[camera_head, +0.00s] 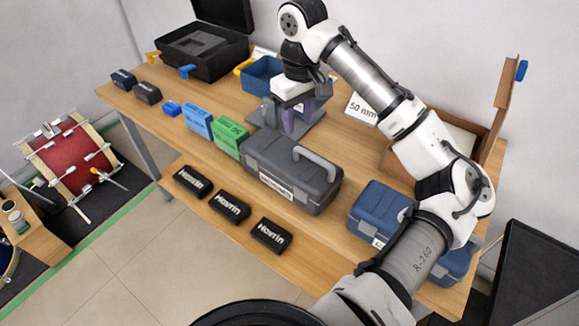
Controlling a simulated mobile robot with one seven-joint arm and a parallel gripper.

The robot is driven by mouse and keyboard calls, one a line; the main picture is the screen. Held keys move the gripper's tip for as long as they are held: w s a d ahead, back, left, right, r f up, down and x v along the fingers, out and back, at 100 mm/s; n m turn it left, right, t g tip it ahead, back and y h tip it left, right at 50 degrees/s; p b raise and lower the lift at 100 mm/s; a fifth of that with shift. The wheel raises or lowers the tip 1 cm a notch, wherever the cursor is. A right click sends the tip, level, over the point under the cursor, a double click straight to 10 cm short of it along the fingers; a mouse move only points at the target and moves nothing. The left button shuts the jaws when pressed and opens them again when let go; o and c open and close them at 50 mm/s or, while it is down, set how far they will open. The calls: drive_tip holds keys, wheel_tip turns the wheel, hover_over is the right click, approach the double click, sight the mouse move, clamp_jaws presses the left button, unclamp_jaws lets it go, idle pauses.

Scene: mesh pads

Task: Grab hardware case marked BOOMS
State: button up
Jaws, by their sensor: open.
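A dark grey hardware case (258,168) with a grey handle lies on the wooden table, with a pale label on its front that is too small to read for sure. A blue case (366,211) lies to its right, partly hidden behind my arm; its label is mostly covered. I cannot tell which case is marked BOOMS.
Green (229,138) and blue (197,121) boxes stand left of the grey case. Several black boxes, one of them here (271,235), lie on a lower front ledge. A black open toolbox (200,58), a blue bin (262,73) and a cardboard box (490,130) stand behind.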

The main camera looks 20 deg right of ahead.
sight(297, 145)
wheel_tip(297, 145, down, 3)
drive_tip(key=shift+r, duration=0.1)
drive_tip(key=f, duration=0.1)
drive_tip(key=f+p, duration=0.1)
drive_tip(key=f, duration=0.1)
drive_tip(key=s+f+p, duration=0.1)
drive_tip(key=shift+a+f, duration=0.25)
drive_tip(key=shift+f, duration=0.45)
clamp_jaws()
drive_tip(key=shift+r, duration=0.2)
idle(0.6)
